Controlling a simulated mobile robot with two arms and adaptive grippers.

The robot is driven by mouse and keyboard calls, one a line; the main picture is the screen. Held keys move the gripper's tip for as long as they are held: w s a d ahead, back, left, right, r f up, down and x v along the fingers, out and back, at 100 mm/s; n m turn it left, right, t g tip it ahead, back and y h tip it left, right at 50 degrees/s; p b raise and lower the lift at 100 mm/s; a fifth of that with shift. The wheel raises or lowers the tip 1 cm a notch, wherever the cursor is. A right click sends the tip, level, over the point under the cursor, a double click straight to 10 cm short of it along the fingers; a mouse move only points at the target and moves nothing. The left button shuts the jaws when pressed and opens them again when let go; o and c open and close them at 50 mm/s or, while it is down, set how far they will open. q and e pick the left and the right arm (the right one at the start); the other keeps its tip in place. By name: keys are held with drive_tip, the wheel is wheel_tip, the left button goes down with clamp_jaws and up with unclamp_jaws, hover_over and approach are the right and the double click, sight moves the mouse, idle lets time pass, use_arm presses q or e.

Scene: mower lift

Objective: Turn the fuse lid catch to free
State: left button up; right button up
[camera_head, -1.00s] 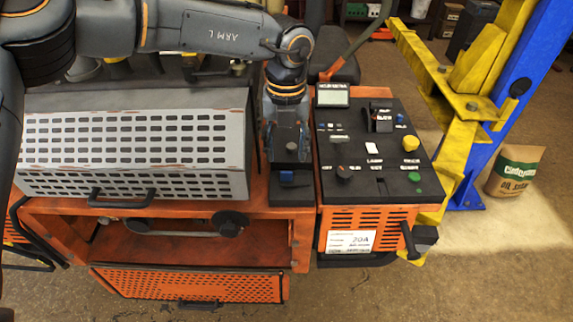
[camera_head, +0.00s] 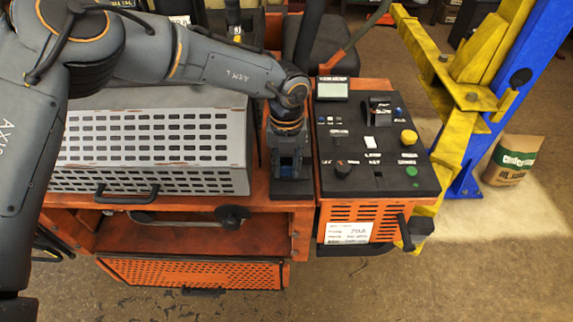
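A dark narrow lid plate (camera_head: 292,191) sits on the orange mower body between the grey perforated cover and the control panel. A small blue piece on it, which looks like the catch, is now mostly hidden; a bit of blue (camera_head: 288,171) shows between the finger parts. My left gripper (camera_head: 289,172) points down over this plate, right at the blue piece. I cannot tell whether its fingers touch or grip the piece. My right gripper is not in view.
The black control panel (camera_head: 372,150) with knobs and a small display (camera_head: 332,88) is close on the right of my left gripper. The grey perforated cover (camera_head: 150,150) is close on its left. A yellow and blue lift post (camera_head: 500,90) stands further right.

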use_arm(q)
clamp_jaws()
drive_tip(key=shift+f+m+b, duration=0.15)
drive_tip(key=shift+m+b, duration=0.35)
drive_tip(key=shift+b, duration=0.4)
drive_tip(key=m+b, duration=0.8)
drive_tip(key=b, duration=0.1)
drive_tip(key=shift+m, duration=0.3)
drive_tip(key=m+b, duration=0.3)
drive_tip(key=m, duration=0.1)
drive_tip(key=shift+r+m+b, duration=0.2)
drive_tip(key=shift+m+b, duration=0.6)
drive_tip(key=shift+m, duration=1.3)
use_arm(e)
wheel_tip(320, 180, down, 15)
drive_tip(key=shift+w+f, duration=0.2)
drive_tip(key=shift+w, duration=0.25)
use_arm(q)
drive_tip(key=o, duration=0.9)
unclamp_jaws()
